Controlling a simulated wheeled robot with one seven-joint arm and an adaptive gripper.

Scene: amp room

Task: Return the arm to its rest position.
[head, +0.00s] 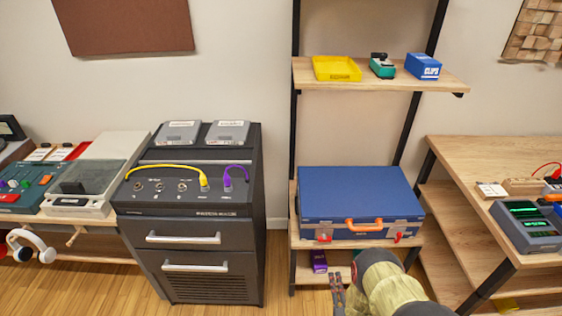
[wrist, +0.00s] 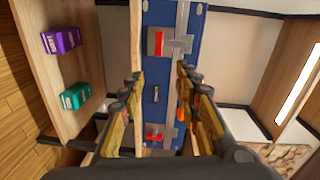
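My gripper (head: 336,278) shows at the bottom of the head view, in front of the lower shelf, with my arm reaching in from the bottom right. In the wrist view, my gripper (wrist: 158,80) has its two fingers spread wide apart, with nothing held between them. Beyond the fingers is a blue case (wrist: 155,60) with red latches. In the head view, the blue case (head: 355,192) lies closed on the shelf, its orange handle (head: 364,225) facing me. My gripper is below and in front of the case's front edge; the exact gap is unclear.
The shelf unit (head: 290,240) has black posts. A purple box (head: 318,261) sits on its bottom board. The upper shelf (head: 435,80) holds a yellow tray, a teal item and a blue box. A dark cabinet (head: 190,225) stands left, a wooden desk (head: 470,150) right.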

